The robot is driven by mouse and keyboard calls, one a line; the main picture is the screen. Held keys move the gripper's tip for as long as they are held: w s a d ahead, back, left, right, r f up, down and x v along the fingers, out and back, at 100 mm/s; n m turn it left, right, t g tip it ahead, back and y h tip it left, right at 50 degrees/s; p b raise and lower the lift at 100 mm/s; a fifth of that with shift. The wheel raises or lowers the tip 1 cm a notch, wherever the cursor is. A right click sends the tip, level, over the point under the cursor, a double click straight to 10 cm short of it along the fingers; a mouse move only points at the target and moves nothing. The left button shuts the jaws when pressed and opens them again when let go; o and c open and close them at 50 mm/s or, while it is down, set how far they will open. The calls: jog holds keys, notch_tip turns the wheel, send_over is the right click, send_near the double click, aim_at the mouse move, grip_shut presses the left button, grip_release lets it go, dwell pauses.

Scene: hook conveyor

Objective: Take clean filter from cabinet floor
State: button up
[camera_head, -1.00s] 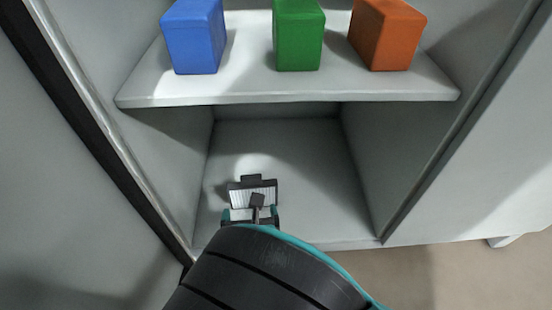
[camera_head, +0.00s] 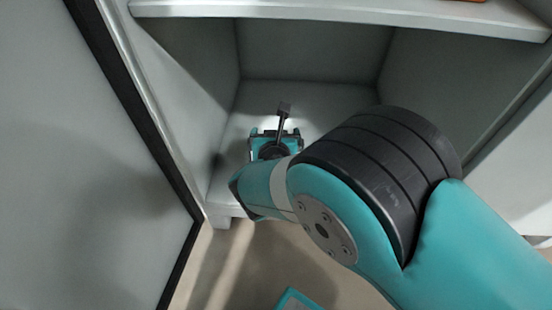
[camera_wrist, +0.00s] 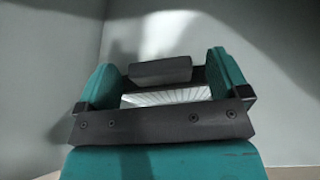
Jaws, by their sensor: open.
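The clean filter (camera_wrist: 165,97) shows in the wrist view as white pleats in a dark frame, with a grey block-like handle (camera_wrist: 160,72) on it. My gripper (camera_wrist: 163,68) is open, with one teal finger on each side of the handle and a visible gap at both sides. In the head view my gripper (camera_head: 275,133) is low over the cabinet floor (camera_head: 320,97), near its front left. There my gripper and wrist hide nearly all of the filter. I cannot tell how deep the fingers reach along the handle.
The cabinet shelf (camera_head: 330,13) spans above the compartment. The left side wall (camera_head: 195,85) is close to my gripper, with an open door (camera_head: 95,170) further left. The cabinet floor right of and behind my gripper looks clear.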

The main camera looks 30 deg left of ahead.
jog(key=shift+w+a+f, duration=0.2)
jog(key=shift+w+a, duration=0.15)
jog(key=shift+w, duration=0.2)
jog(key=c, duration=1.3)
